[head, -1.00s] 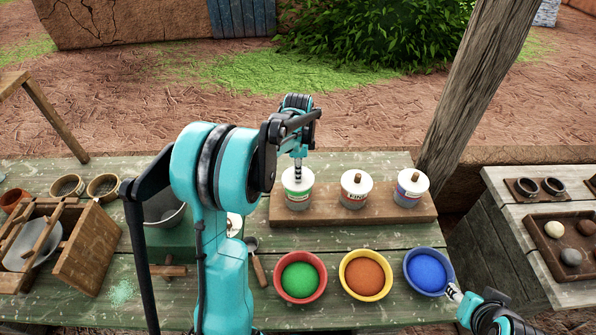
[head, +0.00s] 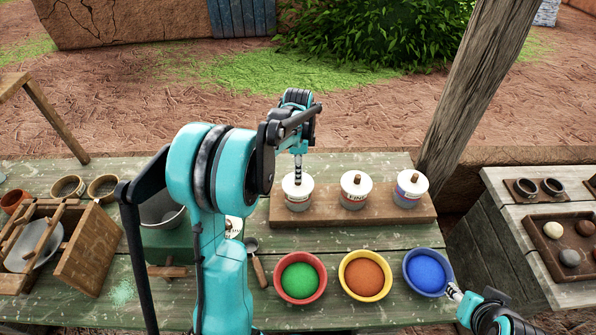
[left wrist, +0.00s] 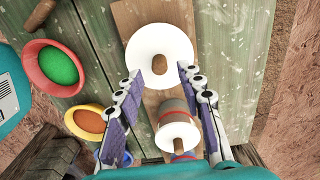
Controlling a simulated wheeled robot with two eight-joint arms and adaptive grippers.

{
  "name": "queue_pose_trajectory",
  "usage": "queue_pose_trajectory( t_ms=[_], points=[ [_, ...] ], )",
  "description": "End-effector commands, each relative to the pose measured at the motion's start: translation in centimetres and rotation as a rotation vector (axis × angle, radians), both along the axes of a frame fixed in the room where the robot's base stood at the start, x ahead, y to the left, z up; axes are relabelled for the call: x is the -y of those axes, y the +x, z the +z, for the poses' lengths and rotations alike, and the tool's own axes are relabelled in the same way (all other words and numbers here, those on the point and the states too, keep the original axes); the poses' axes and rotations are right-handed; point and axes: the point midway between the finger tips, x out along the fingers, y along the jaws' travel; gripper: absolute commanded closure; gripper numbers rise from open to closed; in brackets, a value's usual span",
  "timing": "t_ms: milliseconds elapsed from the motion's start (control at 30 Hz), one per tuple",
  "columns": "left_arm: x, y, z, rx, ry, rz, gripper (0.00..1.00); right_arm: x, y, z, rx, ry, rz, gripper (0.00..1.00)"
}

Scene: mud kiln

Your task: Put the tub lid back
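Three tubs stand in a row on a wooden board (head: 330,217). The left tub (head: 299,205) has its white lid (head: 293,187) on top, level as far as I can see. In the left wrist view the lid (left wrist: 143,48) shows from above with its brown knob (left wrist: 160,63). My left gripper (head: 298,178) is right above this lid. Its fingers (left wrist: 160,73) are spread on both sides of the knob, with gaps. The middle tub (head: 354,201) and right tub (head: 405,200) have lids on. My right gripper (head: 454,291) is beside the blue bowl; its opening is unclear.
Bowls of green (head: 300,279), orange (head: 366,275) and blue powder (head: 427,272) stand in front of the board. A scoop (head: 258,268) lies left of them. A grey bucket (head: 162,210) and a wooden frame (head: 88,252) are further left.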

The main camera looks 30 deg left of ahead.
Motion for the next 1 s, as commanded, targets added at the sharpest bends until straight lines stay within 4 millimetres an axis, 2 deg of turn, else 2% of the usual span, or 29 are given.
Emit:
queue_pose_trajectory(
  t_ms=[100, 300, 433, 633, 767, 1000],
  points=[
    [0.0, 0.0, 3.2, 0.0, 0.0, 0.0, 0.62, 0.0, 0.0, 0.9, 0.0, 0.0, 0.0, 0.59],
    [0.0, 0.0, 7.5, 0.0, 0.0, 0.0, 0.62, 0.0, 0.0, 1.8, 0.0, 0.0, 0.0, 0.59],
    [0.0, 0.0, 9.4, 0.0, 0.0, 0.0, 0.62, 0.0, 0.0, 2.2, 0.0, 0.0, 0.0, 0.59],
    [0.5, -0.4, 10.8, 0.011, 0.003, 0.018, 0.62, 0.0, 0.0, 2.3, 0.0, 0.0, 0.0, 0.59],
    [2.4, -2.0, 11.9, 0.063, 0.012, 0.1, 0.62, 0.0, 0.0, 2.3, 0.0, 0.0, 0.0, 0.59],
    [7.4, -7.1, 13.7, 0.23, -0.002, 0.367, 0.62, 0.0, 0.0, 2.3, 0.0, 0.0, 0.0, 0.59]
  ],
)
